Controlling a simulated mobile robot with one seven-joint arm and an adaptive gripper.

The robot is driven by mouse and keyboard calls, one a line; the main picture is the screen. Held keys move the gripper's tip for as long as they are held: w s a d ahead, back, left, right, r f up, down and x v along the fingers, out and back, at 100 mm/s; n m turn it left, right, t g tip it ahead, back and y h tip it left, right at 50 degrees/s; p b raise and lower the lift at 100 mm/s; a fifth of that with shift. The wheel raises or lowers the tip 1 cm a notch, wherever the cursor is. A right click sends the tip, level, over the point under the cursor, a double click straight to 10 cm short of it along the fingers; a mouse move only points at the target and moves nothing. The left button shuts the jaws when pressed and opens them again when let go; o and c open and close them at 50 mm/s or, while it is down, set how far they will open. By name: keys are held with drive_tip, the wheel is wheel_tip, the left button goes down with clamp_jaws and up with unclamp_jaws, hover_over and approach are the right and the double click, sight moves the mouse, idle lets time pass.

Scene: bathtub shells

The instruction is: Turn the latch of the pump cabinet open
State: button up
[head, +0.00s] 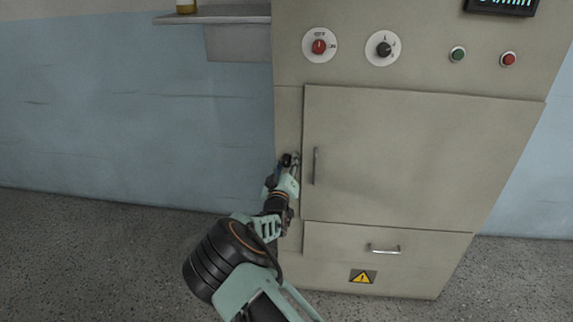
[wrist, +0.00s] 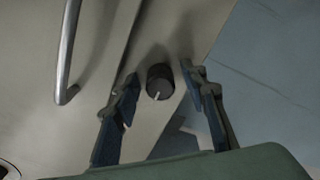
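The pump cabinet (head: 380,165) is a beige metal box with a large closed door and a vertical bar handle (head: 317,165) near the door's left edge. The latch (wrist: 160,82) is a black round knob with a white mark, seen in the wrist view on the cabinet face beside the door edge. My gripper (wrist: 157,80) is open, with one finger on each side of the knob; I cannot tell if either finger touches it. In the head view my gripper (head: 290,160) is at the cabinet's left edge, left of the handle, and hides the latch.
The bar handle also shows close to the left finger in the wrist view (wrist: 67,50). Above the door are a red dial (head: 319,46), a black dial (head: 384,49) and two buttons. A drawer handle (head: 384,249) sits below. A shelf (head: 215,18) is at upper left.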

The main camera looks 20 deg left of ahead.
clamp_jaws()
drive_tip(key=m+b, duration=0.4)
drive_tip(key=b, duration=0.1)
drive_tip(key=shift+f, duration=0.2)
drive_tip(key=m+b, duration=0.5)
drive_tip(key=b, duration=0.1)
drive_tip(key=shift+m, duration=0.4)
drive_tip(key=m+b, duration=0.4)
drive_tip(key=b, duration=0.1)
drive_tip(key=shift+r, duration=0.1)
drive_tip(key=shift+r+m+b, duration=0.2)
drive_tip(key=shift+m+b, duration=0.45)
drive_tip(key=shift+m, duration=1.35)
drive_tip(key=shift+a, duration=0.1)
